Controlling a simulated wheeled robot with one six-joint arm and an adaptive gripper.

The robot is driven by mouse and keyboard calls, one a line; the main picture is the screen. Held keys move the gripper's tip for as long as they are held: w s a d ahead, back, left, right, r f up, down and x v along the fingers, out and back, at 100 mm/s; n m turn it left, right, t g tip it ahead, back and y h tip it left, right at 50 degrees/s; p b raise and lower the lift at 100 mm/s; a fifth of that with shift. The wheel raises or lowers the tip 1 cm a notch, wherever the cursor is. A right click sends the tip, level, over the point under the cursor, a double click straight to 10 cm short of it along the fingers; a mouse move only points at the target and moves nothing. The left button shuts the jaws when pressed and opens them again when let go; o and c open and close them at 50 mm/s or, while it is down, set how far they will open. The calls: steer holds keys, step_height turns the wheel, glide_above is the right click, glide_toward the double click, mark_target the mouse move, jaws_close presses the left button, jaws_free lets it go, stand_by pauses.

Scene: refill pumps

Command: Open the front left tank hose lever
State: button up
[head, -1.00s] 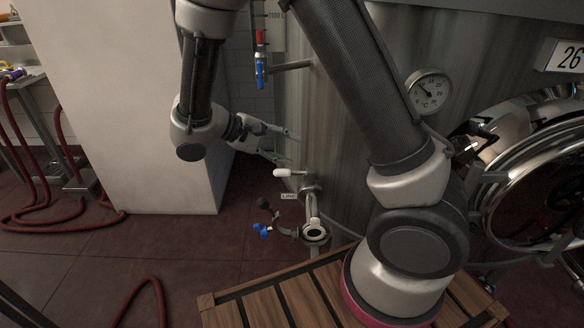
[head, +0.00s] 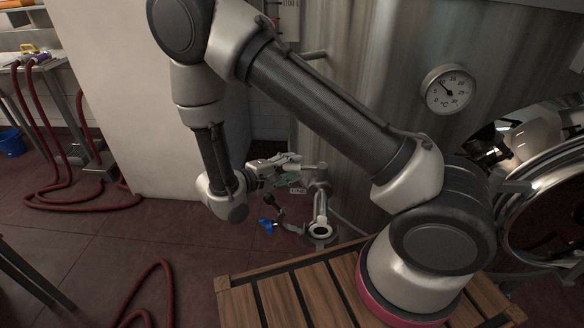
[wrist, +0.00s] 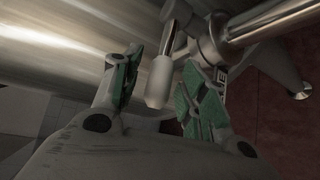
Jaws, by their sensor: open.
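In the wrist view the white-handled lever (wrist: 160,80) stands between the two green-padded fingers of my gripper (wrist: 155,92). The fingers are apart, one on each side of the handle, with the right finger closer to it. The lever joins a metal valve and pipe (wrist: 255,22) on the steel tank (wrist: 60,40). In the head view my gripper (head: 290,170) is at the valve (head: 320,185) low on the tank (head: 375,55), and it hides most of the lever there.
A lower outlet with a round open end (head: 320,231) and a blue-handled part (head: 267,226) sit below my gripper. A white wall block (head: 130,110) stands to the left. A wooden slatted platform (head: 285,300) is in front. Red hoses (head: 60,190) lie on the floor at left.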

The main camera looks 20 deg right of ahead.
steer(key=shift+d, duration=0.2)
jaws_close()
steer(key=shift+s+a+n+t+y, duration=0.15)
steer(key=shift+s+n+t+y, duration=0.4)
steer(key=shift+n+t, duration=0.3)
jaws_free()
